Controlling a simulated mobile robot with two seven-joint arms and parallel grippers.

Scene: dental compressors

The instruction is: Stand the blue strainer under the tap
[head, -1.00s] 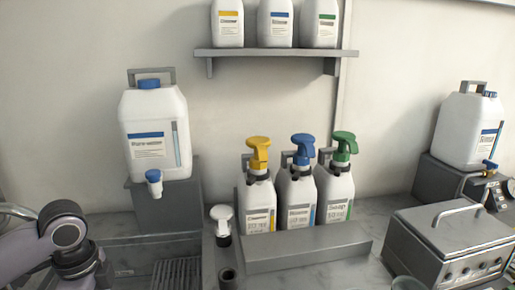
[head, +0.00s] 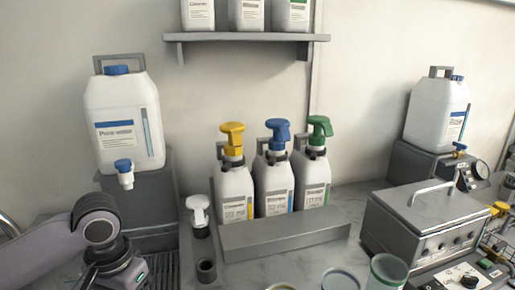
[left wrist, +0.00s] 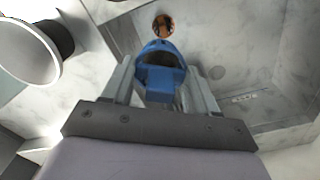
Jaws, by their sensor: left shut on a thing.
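The blue strainer (left wrist: 160,72) is between the fingers of my left gripper (left wrist: 163,84) in the left wrist view. The gripper is shut on it, above a grey marbled surface with a recessed basin. In the head view my left arm comes in at the lower left; its fingers and the strainer are out of sight there. A white tap with a blue top (head: 124,172) is on the front of the pure-water canister (head: 124,125), beyond my left arm. My right gripper is not in view.
Three pump bottles (head: 274,185) stand behind a grey ledge (head: 285,238) in the middle. A white-topped item (head: 199,213) and a dark cup (head: 206,270) stand left of it. A steel box (head: 425,225) and jars (head: 387,272) are at the right.

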